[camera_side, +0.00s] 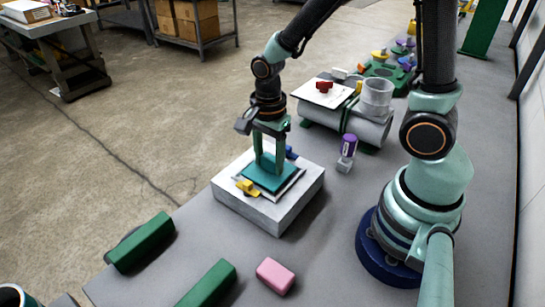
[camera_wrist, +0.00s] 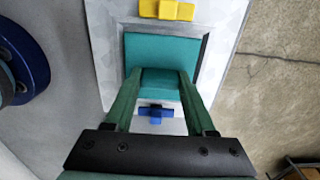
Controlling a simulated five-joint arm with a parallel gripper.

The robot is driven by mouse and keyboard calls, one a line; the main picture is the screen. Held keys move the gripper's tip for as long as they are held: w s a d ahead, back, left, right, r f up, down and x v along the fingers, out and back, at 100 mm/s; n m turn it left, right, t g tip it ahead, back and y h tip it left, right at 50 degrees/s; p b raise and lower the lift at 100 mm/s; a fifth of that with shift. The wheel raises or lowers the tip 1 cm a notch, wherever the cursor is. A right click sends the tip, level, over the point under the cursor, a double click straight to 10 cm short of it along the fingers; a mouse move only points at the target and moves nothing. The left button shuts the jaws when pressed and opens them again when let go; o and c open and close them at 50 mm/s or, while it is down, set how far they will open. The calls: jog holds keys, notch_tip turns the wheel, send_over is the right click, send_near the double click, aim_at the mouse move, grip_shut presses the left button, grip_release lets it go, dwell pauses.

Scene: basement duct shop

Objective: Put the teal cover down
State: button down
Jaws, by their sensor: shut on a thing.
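The teal cover (camera_side: 262,182) is a flat square plate with a raised teal grip on top, seen in the wrist view (camera_wrist: 148,50). My gripper (camera_side: 268,164) points down and is shut on that grip; its green fingers (camera_wrist: 158,88) stand on either side of it. The cover lies over the top of a pale grey metal box (camera_side: 250,209). A dark strip shows along its top and right edges in the wrist view. I cannot tell whether it rests on the box or hangs just above it. The fingers hide part of its near side.
A yellow clip (camera_side: 247,187) and a blue clip (camera_side: 290,153) sit at opposite sides of the cover. Green blocks (camera_side: 141,242) and a pink block (camera_side: 275,276) lie in front. A purple-topped item (camera_side: 348,146) and grey duct pipes (camera_side: 371,128) stand behind to the right.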

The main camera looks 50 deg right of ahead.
jog(key=shift+f, duration=0.1)
jog(key=shift+f, duration=0.2)
jog(key=shift+c, duration=1.2)
grip_release()
notch_tip(320, 180, up, 12)
notch_tip(320, 180, up, 5)
jog(key=n+t, duration=0.4)
jog(key=n, duration=0.8)
send_over(268, 158)
jog(key=s+d, duration=0.2)
jog(key=n, duration=0.2)
jog(key=n+t, duration=0.1)
jog(key=n, duration=0.1)
jog(key=d+n, duration=0.1)
jog(key=n, duration=0.1)
jog(key=shift+s+d+r+t, duration=0.1)
jog(key=shift+s+r+t, duration=0.2)
jog(key=shift+r, duration=0.1)
